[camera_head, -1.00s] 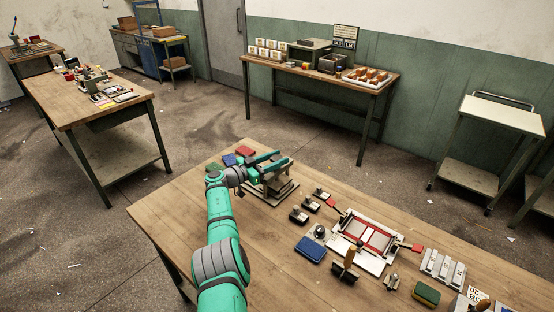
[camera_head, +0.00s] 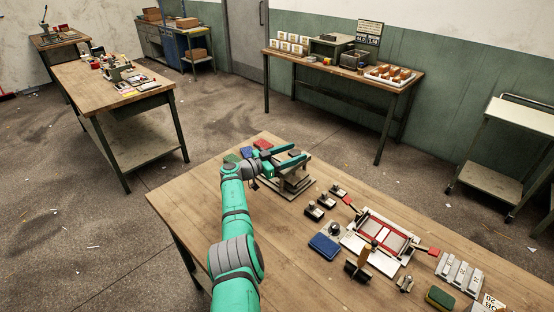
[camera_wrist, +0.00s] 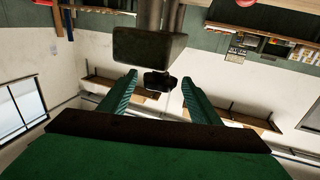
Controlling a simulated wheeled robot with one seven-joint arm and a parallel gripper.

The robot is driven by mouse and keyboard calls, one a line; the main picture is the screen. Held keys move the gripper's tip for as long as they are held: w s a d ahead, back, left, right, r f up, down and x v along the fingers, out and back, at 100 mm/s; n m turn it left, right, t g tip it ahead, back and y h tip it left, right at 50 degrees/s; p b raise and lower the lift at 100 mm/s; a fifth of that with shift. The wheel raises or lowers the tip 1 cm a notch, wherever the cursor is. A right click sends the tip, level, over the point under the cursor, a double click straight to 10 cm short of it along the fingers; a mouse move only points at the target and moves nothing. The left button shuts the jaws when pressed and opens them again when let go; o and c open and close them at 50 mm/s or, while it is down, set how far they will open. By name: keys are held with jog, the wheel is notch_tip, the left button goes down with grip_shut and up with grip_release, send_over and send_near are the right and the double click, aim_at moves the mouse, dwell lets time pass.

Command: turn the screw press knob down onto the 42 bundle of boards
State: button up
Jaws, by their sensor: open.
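My gripper (camera_head: 297,152) is open in the head view, its two teal fingers spread level at the top of the screw press (camera_head: 286,193). The press stands at the table's far side; its pale base shows below my fingers. In the wrist view, my fingers (camera_wrist: 157,96) stand apart on either side of a small dark piece, which may be the press knob (camera_wrist: 158,82). I cannot tell if they touch it. A larger dark block (camera_wrist: 148,48) is just above it. The 42 bundle cannot be made out for certain; the fingers partly cover the press.
Red, blue and green blocks (camera_head: 247,152) lie left of the press. Small dark blocks with knobs (camera_head: 314,211) stand to its right, then a red-and-white fixture (camera_head: 385,241). A blue pad (camera_head: 325,246) lies in front. The table's left front (camera_head: 190,212) is clear.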

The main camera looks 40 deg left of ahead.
jog(key=v, duration=1)
dwell(0.5)
